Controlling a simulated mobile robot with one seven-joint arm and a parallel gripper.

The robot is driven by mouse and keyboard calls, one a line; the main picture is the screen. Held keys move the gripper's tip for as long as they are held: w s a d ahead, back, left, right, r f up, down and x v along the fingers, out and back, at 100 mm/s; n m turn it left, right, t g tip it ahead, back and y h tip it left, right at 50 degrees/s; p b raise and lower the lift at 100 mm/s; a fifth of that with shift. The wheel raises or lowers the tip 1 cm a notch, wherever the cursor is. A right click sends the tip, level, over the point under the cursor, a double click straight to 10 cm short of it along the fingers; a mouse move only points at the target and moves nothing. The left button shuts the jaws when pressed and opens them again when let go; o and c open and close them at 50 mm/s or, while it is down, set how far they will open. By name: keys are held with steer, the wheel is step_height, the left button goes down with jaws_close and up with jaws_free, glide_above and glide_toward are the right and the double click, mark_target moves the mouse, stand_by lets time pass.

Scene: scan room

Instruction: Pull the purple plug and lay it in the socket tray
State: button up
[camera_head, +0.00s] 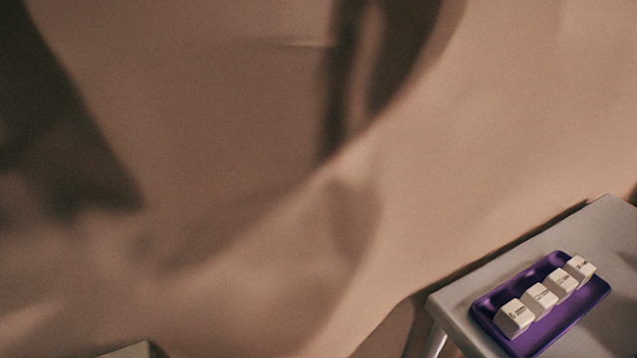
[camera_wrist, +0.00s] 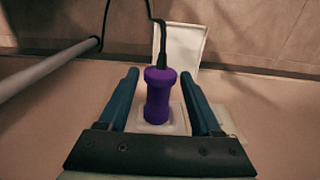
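The purple plug (camera_wrist: 159,97) is in the wrist view, seated at a pale socket plate (camera_wrist: 179,124) on the surface behind it. A black cable (camera_wrist: 161,42) runs from its end up out of the picture. My gripper (camera_wrist: 160,82) has its two blue fingers on either side of the plug, with a gap on each side, so it is open and not holding it. The head view shows a purple tray (camera_head: 563,322) on a grey table, holding several white labelled blocks (camera_head: 540,299). Whether this is the socket tray, I cannot tell. The gripper and plug do not show in the head view.
In the wrist view a white flat panel (camera_wrist: 183,43) stands behind the plug, and a grey pole (camera_wrist: 45,68) crosses at left, close to the cable. The grey table (camera_head: 600,220) is at lower right in the head view, with bare surface around the tray.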

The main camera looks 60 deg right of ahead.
jaws_close()
steer(key=shift+s+a, duration=0.1)
steer(key=shift+s+a+p, duration=0.4)
steer(key=shift+s+p, duration=0.1)
steer(key=shift+s, duration=0.15)
steer(key=shift+s+a+p, duration=0.4)
steer(key=shift+s+p, duration=0.15)
steer(key=shift+s, duration=0.15)
steer(key=shift+s+a+p, duration=0.4)
steer(key=shift+s+p, duration=0.1)
steer(key=shift+s, duration=0.15)
